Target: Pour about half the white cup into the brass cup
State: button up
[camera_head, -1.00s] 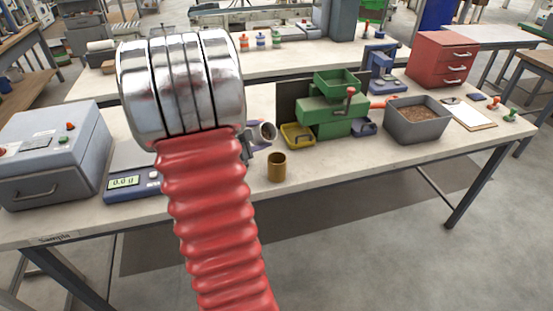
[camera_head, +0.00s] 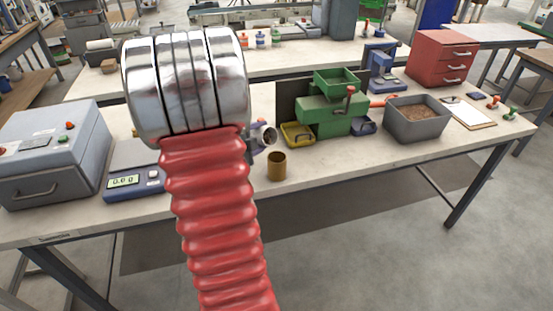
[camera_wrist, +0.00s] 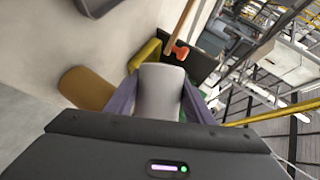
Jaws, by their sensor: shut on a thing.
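The brass cup (camera_head: 277,167) stands upright on the bench, in front of the green machine. In the wrist view the brass cup (camera_wrist: 86,88) is at the left, apart from the white cup. The white cup (camera_wrist: 160,92) is between the two fingers of my gripper (camera_wrist: 152,100), which is shut on it. In the head view the white cup (camera_head: 269,136) is tilted far over, its dark mouth facing right, above and just left of the brass cup. My gripper (camera_head: 256,140) is mostly hidden behind my arm there. The contents of both cups and any stream cannot be made out.
A green machine (camera_head: 330,120) with a yellow tray (camera_head: 297,134) stands behind the brass cup. A grey bin of pellets (camera_head: 417,128) is to its right. A scale (camera_head: 134,182) and a grey box (camera_head: 50,155) stand left. The bench front beside the brass cup is clear.

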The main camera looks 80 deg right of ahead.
jog(key=shift+r+m+h+p, duration=0.25)
jog(key=shift+m+h+p, duration=0.05)
jog(key=shift+p, duration=0.35)
dwell(0.8)
jog(key=shift+s+a+r+m+t+p, duration=0.25)
jog(key=shift+s+r+m+t+p, duration=0.2)
jog(key=shift+m+p, duration=0.2)
dwell(1.6)
jog(key=shift+s+a+f+m+t+h+p, duration=0.1)
jog(key=shift+s+f+m+t+h+p, duration=0.15)
jog(key=shift+f+m+h+p, duration=0.4)
dwell(1.6)
jog(key=shift+s+a+r+m+h+p, duration=0.2)
jog(key=shift+r+m+h+p, duration=0.25)
jog(key=shift+p, duration=0.4)
dwell(1.2)
